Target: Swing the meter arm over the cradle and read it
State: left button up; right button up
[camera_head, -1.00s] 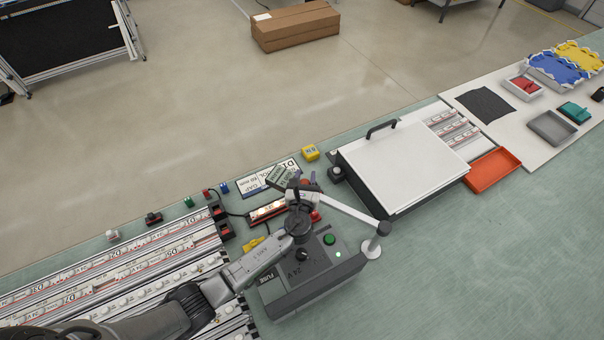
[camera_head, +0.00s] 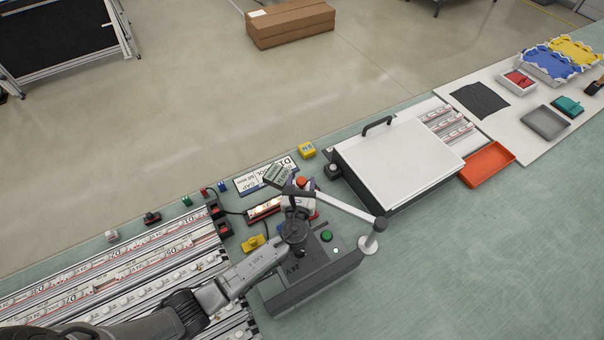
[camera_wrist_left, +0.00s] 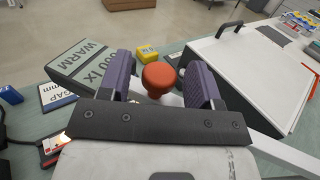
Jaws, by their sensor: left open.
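The meter arm (camera_head: 345,207) is a white bar running from a post with a round base (camera_head: 369,243) toward upper left. Its meter head (camera_head: 278,176), with a grey-green display, is at the far end and fills the left of the left wrist view (camera_wrist_left: 85,65). An orange knob (camera_wrist_left: 158,77) appears between the two purple fingers of my left gripper (camera_wrist_left: 160,85), which is open; whether it touches them is unclear. A lit strip (camera_head: 265,208) lies in what looks like the cradle, left of my gripper, partly hidden. My right gripper is not in view.
A dark control box (camera_head: 315,283) with a green button sits under my left arm. A white-lidded box (camera_head: 400,160) stands to the right, beside an orange tray (camera_head: 488,164). A yellow block (camera_head: 307,150) is behind the meter head. Bench at lower right is clear.

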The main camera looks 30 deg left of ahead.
pick_arm(q)
jog(key=p+v, duration=0.2)
jog(key=v, duration=0.7)
jog(key=shift+s, duration=0.1)
dwell(0.3)
